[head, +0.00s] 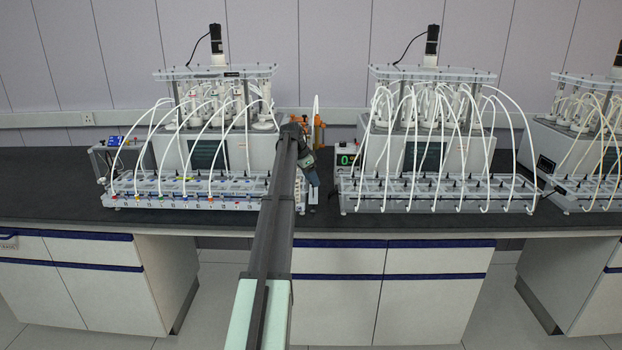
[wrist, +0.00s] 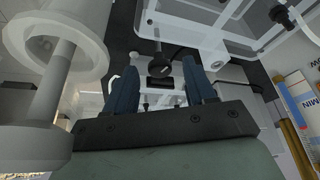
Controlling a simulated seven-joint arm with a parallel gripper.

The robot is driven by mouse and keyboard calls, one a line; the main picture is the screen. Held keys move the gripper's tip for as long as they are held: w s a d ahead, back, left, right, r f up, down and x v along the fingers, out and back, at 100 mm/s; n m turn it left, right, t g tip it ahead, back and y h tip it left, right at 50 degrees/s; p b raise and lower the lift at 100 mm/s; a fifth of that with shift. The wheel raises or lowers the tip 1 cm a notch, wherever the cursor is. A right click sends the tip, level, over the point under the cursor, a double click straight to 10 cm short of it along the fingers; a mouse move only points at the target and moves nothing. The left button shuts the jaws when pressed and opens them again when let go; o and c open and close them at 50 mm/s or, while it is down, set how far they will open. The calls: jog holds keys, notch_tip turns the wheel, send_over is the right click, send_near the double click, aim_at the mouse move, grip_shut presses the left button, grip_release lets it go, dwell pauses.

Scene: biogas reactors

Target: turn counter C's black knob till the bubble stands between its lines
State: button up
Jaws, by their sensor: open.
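My gripper (wrist: 160,70) is open, its two dark blue fingers apart at the centre of the wrist view. A round black knob (wrist: 161,66) shows between the fingertips in that view, apart from both fingers. I cannot tell whether it lies between them in depth. I cannot read a letter on it, so I cannot confirm that it belongs to counter C. No bubble or pair of lines can be made out. In the head view my gripper (head: 312,178) hangs at the right end of the left counter row (head: 235,188), partly behind my arm.
Another black knob (wrist: 280,15) sits on a clear plate at the upper right. A large pale cylinder (wrist: 65,45) stands close on the left. A second counter row (head: 440,192) is right of my arm, with white tubes looping above. The bench front (head: 430,220) is clear.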

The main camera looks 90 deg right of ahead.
jog(key=v, duration=1.3)
jog(key=shift+r, duration=0.35)
jog(key=shift+w+a, duration=0.1)
jog(key=shift+w, duration=0.05)
